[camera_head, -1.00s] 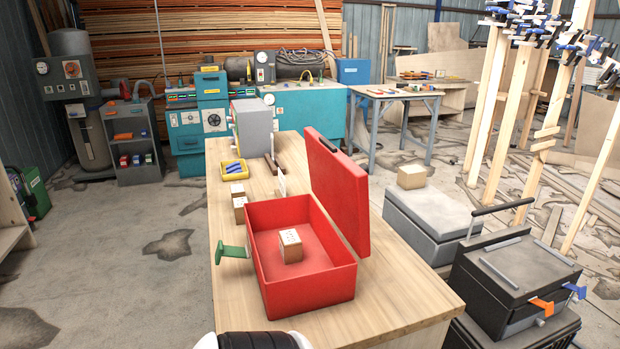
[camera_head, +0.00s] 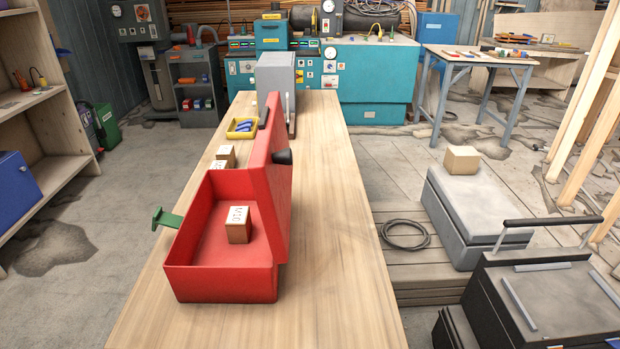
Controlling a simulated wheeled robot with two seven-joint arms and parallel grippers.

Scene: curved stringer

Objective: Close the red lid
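The red box (camera_head: 215,284) stands on the wooden workbench with its top open. Its red lid (camera_head: 268,185) stands raised, close to upright, along the box's right side, and I see it nearly edge-on. A small wooden block (camera_head: 238,230) with markings on top sits inside the box. A dark rounded piece (camera_head: 283,157) shows at the lid's right face; I cannot tell what it is. Neither of my grippers is in view.
A green bracket (camera_head: 166,218) sticks out at the box's left. Small wooden blocks (camera_head: 225,154), a yellow tray (camera_head: 242,128) and a grey machine (camera_head: 275,75) lie beyond. The workbench (camera_head: 335,270) is clear right of the box. Grey and black cases stand further right.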

